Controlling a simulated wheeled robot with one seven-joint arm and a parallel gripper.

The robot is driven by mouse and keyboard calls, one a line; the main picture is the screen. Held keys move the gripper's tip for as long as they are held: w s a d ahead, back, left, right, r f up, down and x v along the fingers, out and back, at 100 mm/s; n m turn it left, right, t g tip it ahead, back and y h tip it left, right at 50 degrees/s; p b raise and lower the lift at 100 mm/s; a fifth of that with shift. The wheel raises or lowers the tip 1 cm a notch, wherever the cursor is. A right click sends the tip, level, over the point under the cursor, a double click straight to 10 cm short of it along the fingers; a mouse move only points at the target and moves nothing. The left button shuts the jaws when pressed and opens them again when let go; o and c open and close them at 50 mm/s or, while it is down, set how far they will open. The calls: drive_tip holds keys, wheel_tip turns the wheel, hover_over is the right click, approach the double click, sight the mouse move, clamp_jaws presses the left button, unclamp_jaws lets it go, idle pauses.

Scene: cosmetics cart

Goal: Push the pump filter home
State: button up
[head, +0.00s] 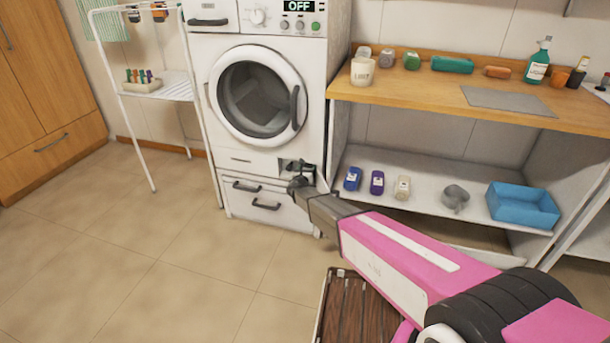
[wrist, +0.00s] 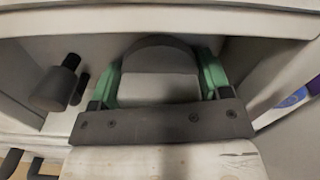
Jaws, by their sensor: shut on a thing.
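The washing machine (head: 265,95) stands at the back, its display reading OFF. At its lower right is a small open recess (head: 292,163), whose inside walls also show in the wrist view (wrist: 262,72). My gripper (head: 298,180) reaches into the front of this recess. In the wrist view, my gripper (wrist: 165,72) has its green fingers on both sides of the grey, round-topped pump filter (wrist: 160,54) and is shut on it. The filter's far end and how deep it sits are hidden.
A dark cylindrical knob (wrist: 55,87) sits left of the fingers inside the recess. The shelf unit (head: 420,200) right of the washer holds bottles, a grey cup and a blue bin (head: 522,205). A drying rack (head: 150,90) stands left. The floor at left is clear.

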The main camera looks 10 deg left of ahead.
drive_tip(key=shift+w, duration=0.2)
drive_tip(key=o, duration=1.1)
drive_tip(key=shift+w, duration=0.1)
drive_tip(key=shift+o, duration=0.2)
drive_tip(key=s, duration=1)
drive_tip(key=shift+s+a, duration=0.4)
drive_tip(key=shift+a, duration=0.05)
drive_tip(key=shift+s, duration=0.1)
